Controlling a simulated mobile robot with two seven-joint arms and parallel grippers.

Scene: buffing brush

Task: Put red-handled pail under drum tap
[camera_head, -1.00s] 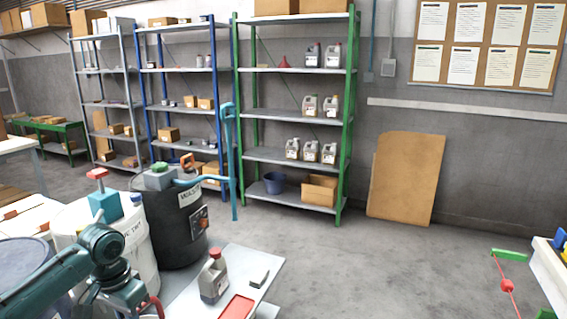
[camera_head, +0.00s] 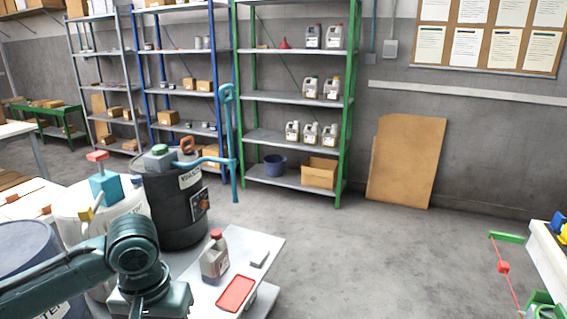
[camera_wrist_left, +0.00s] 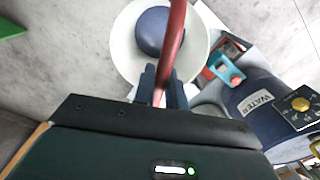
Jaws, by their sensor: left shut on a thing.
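In the left wrist view my left gripper (camera_wrist_left: 163,88) is shut on the red handle (camera_wrist_left: 175,35) of a white pail (camera_wrist_left: 120,45). The pail hangs beyond the fingers, and a rounded dark blue shape (camera_wrist_left: 152,30) shows within its rim. In the head view this drum (camera_head: 25,262) is at the lower left, partly behind my left arm. The pail and left fingertips are hidden there. My right gripper is not in view.
A black drum (camera_head: 175,215) and a white drum (camera_head: 75,208) stand beside the WATER drum. A low white table (camera_head: 260,240) holds a grey jug (camera_head: 215,258) and red tray (camera_head: 236,293). Open floor lies right of it, before the green shelf (camera_head: 290,140).

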